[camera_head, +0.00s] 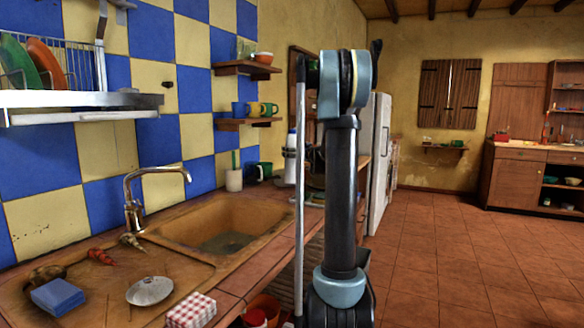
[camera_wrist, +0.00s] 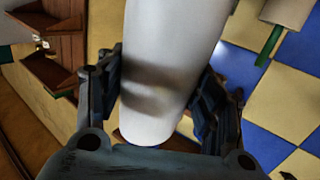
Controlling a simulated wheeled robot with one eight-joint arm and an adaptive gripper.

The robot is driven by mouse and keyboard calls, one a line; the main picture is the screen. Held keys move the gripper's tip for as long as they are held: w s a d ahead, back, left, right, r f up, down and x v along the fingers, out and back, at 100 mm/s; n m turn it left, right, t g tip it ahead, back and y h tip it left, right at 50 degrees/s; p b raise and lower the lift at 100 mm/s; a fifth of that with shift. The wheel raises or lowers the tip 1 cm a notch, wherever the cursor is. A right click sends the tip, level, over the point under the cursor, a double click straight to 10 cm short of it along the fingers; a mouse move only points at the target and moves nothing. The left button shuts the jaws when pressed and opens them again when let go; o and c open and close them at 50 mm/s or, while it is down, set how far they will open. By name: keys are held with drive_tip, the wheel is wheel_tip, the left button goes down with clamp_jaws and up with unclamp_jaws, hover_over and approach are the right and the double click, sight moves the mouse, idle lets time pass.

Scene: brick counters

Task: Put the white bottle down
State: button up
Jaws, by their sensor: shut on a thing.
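The white bottle (camera_wrist: 172,40) fills the middle of the wrist view, with my gripper's dark fingers (camera_wrist: 160,88) closed on both sides of it. In the head view the bottle (camera_head: 290,171) stands roughly upright near the counter's far end, with a blue top and a dark band of my gripper (camera_head: 291,152) across it. My arm hides part of this area. I cannot tell whether the bottle's base touches the counter.
The brick counter (camera_head: 236,283) holds a sink (camera_head: 225,232) with a tap (camera_head: 135,205). A white cup (camera_head: 234,180) and a dark green mug (camera_head: 264,170) stand left of the bottle. Shelves (camera_head: 248,123) with mugs hang above. The tiled floor at right is clear.

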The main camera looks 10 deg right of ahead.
drive_tip(key=shift+f, duration=2.3)
drive_tip(key=o, duration=1.1)
drive_tip(key=shift+o, duration=0.2)
approach(293, 161)
drive_tip(key=shift+w+d+f, duration=0.2)
drive_tip(key=shift+w+d, duration=0.05)
drive_tip(key=shift+d, duration=0.45)
drive_tip(key=shift+a, duration=0.1)
